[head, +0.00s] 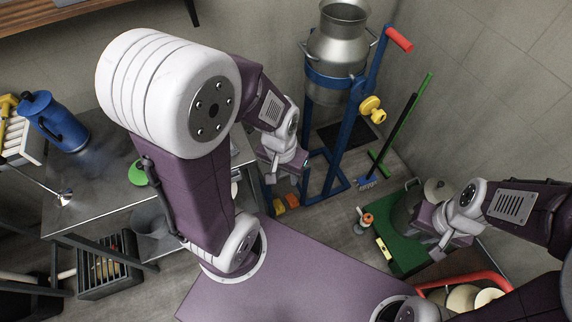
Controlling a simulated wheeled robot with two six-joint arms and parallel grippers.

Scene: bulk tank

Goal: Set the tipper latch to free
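The tipper is a blue frame (346,150) holding a steel milk can (337,45) upright in a blue band. A lever with a red grip (398,39) rises at its right side. A yellow knob (372,108), which looks like the latch, sits on the right post; its setting cannot be read. My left gripper (284,170) is low and left of the frame, apart from the knob. My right gripper (438,238) is over the green cart at the right, far from the knob. The fingers of both are too small or hidden to judge.
A steel table (90,190) with a blue jug (52,120) stands at left. A green broom (405,125) leans on the wall right of the tipper. A green cart (400,255) stands at right. Some floor is clear between cart and tipper.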

